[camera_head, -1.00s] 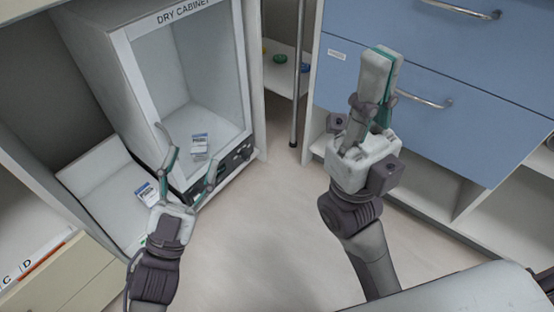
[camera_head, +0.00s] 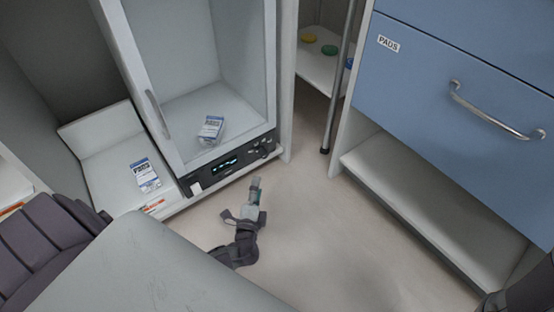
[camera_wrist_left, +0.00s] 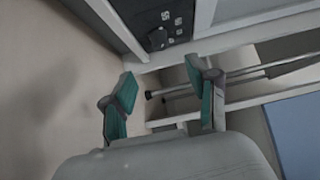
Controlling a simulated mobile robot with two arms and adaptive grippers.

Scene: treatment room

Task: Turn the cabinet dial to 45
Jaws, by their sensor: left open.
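The dry cabinet (camera_head: 170,60) stands at the left with a black control panel (camera_head: 205,178) along its bottom front. My right gripper is out of view.
A metal pole (camera_head: 340,80) and a blue drawer unit (camera_head: 450,100) with a handle (camera_head: 490,112) stand to the right. The floor (camera_head: 340,230) between is clear.

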